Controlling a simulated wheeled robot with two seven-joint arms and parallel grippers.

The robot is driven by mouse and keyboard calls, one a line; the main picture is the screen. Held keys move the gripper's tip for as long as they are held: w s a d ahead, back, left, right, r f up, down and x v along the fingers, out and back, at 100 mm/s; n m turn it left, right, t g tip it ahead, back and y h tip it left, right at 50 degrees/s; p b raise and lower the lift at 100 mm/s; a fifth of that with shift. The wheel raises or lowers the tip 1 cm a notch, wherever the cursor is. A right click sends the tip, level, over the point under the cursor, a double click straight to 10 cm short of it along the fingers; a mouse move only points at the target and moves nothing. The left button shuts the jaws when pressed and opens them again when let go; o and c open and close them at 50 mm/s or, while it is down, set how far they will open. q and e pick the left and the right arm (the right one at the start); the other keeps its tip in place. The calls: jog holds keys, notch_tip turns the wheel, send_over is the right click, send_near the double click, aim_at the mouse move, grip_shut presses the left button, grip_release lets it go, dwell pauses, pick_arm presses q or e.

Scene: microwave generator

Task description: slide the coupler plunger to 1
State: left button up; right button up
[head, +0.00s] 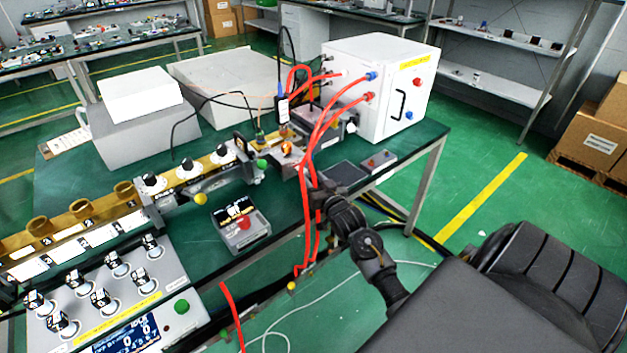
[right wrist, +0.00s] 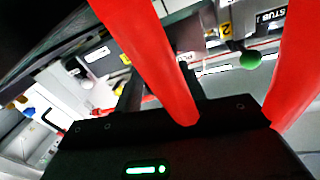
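A brass waveguide line (head: 75,222) with several knobs runs along the bench. A green ball knob (head: 262,163) and a yellow ball knob (head: 200,198) stick out on its front side. I cannot tell for sure which part is the coupler plunger, and its scale is not readable. My right gripper (head: 325,185) is near the bench's front edge, right of the green knob and partly behind red cables. My left gripper is not in view.
Red cables (head: 311,190) hang from the white cabinet (head: 380,85) across my right gripper. A small box with a red button (head: 243,226) sits on the bench front. A control panel (head: 110,290) with several knobs is at lower left. Open floor lies right of the bench.

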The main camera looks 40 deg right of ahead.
aim_at(315, 184)
grip_shut()
jog(key=shift+w+r, duration=0.1)
jog(key=shift+w, duration=0.95)
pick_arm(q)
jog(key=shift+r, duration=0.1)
pick_arm(e)
jog(key=shift+o, duration=1.3)
grip_release()
jog(key=shift+s, duration=0.1)
jog(key=b+v, duration=0.1)
jog(key=v, duration=0.8)
jog(key=shift+s, duration=0.2)
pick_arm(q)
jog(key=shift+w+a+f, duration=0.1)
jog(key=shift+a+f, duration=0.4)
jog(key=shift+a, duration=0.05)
pick_arm(e)
jog(key=shift+s+a, duration=0.2)
jog(key=shift+s, duration=0.45)
